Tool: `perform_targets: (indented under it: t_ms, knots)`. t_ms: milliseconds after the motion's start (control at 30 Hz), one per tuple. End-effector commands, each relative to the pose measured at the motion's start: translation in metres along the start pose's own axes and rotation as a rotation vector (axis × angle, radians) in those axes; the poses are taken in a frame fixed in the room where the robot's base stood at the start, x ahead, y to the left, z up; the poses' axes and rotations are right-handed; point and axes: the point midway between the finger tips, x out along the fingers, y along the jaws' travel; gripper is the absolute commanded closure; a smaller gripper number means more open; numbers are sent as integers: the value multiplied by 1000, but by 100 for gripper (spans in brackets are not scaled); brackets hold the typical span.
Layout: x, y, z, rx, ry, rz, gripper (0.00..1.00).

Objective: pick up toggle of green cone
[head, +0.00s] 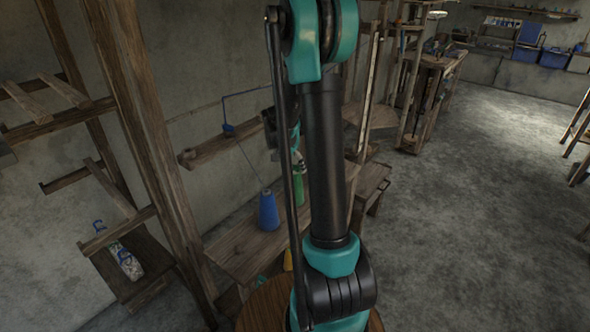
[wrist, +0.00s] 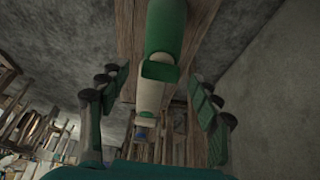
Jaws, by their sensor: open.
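The green cone (head: 298,190) stands on a wooden bench (head: 240,250) in the head view, partly hidden by my arm. In the wrist view the green cone (wrist: 166,28) reaches down from the top, with a green toggle (wrist: 160,71) across it and a pale section (wrist: 150,95) below that. My gripper (wrist: 159,85) is open, with one finger on each side of the toggle and pale section. Gaps show on both sides, and the fingers look clear of it. In the head view my gripper is mostly hidden behind my arm.
A blue cone (head: 268,211) stands to the left of the green cone, with a thread running up to a blue guide (head: 229,129) on a wall shelf. A yellow cone (head: 288,260) is nearer. A thick loom post (head: 143,130) rises at left.

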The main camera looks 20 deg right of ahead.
Motion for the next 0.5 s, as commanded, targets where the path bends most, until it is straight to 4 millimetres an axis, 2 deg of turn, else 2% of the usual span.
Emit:
perform_targets:
  t_ms: [300,500]
  knots:
    - [6,0,0,0,0,0,36]
    - [6,0,0,0,0,-1,60]
